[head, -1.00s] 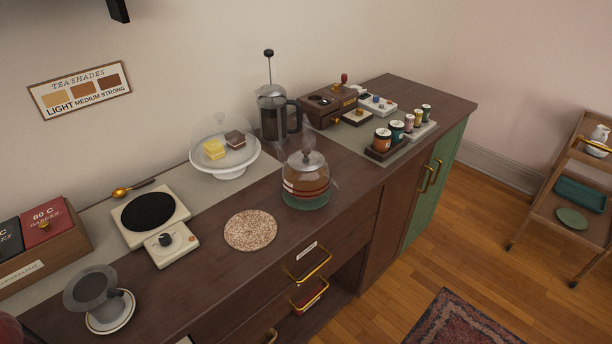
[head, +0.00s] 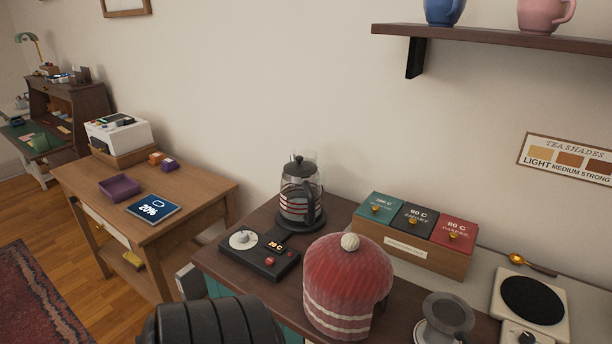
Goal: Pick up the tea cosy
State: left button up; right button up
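The tea cosy (head: 345,285) is a red ribbed knit dome with pale stripes near its base and a cream pompom on top. It stands upright at the front edge of the dark sideboard in the head view. A black ribbed part of my own body shows at the bottom edge, left of the cosy and apart from it in the picture. Neither of my grippers is in view.
An electric kettle (head: 301,192) and its control base (head: 259,254) stand behind and left of the cosy. A tea box (head: 412,250) is behind right. A grey dripper (head: 445,317) stands close on its right. A wooden side table (head: 204,196) is further left.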

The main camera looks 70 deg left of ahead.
aim_at(346, 274)
jog(key=u, duration=1.75)
jog(key=j, duration=0.45)
jog(key=k+z, duration=0.05)
